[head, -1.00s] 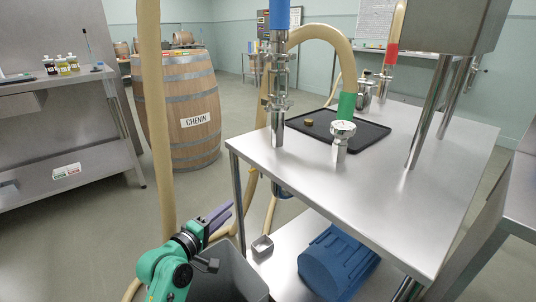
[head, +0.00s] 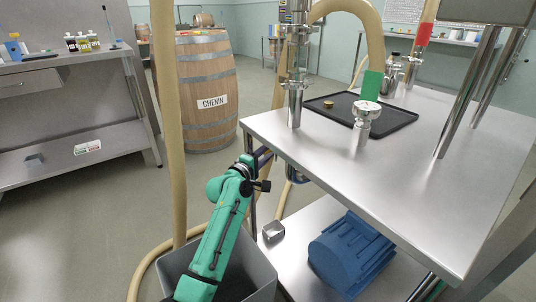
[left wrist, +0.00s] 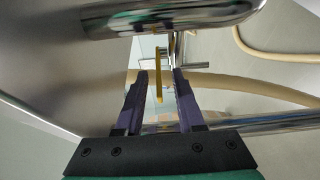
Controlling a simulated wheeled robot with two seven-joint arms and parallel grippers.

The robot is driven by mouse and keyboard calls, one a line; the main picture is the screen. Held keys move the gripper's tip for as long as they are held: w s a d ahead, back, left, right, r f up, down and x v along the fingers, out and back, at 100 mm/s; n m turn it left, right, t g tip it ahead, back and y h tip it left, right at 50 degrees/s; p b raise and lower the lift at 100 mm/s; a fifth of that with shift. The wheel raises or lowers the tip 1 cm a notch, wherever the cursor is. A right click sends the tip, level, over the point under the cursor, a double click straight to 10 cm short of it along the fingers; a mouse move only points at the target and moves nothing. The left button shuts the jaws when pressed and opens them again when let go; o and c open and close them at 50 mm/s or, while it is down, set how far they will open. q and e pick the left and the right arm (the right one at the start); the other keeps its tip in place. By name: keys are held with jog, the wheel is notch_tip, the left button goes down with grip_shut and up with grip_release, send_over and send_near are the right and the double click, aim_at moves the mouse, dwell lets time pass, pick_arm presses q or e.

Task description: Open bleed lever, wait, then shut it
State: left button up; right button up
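The bleed lever, a thin yellow bar (left wrist: 159,78), shows in the left wrist view between the two purple fingers of my left gripper (left wrist: 161,76). The fingers are open, with a visible gap on each side of the bar. A polished steel pipe (left wrist: 165,18) crosses the top of that view. In the head view my left gripper (head: 263,155) is at the near left corner of the steel table, partly hidden by my green wrist, and I cannot make out the lever there. My right gripper is not in view.
The steel table (head: 430,180) carries a black tray (head: 395,125), fittings and hoses. A grey bin (head: 262,272) stands below my left arm. A tan hose (head: 170,130) hangs beside it. A blue motor-like unit (head: 350,255) sits on the lower shelf. A barrel (head: 205,75) stands behind.

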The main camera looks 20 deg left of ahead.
pick_arm(q)
grip_shut()
dwell(1.4)
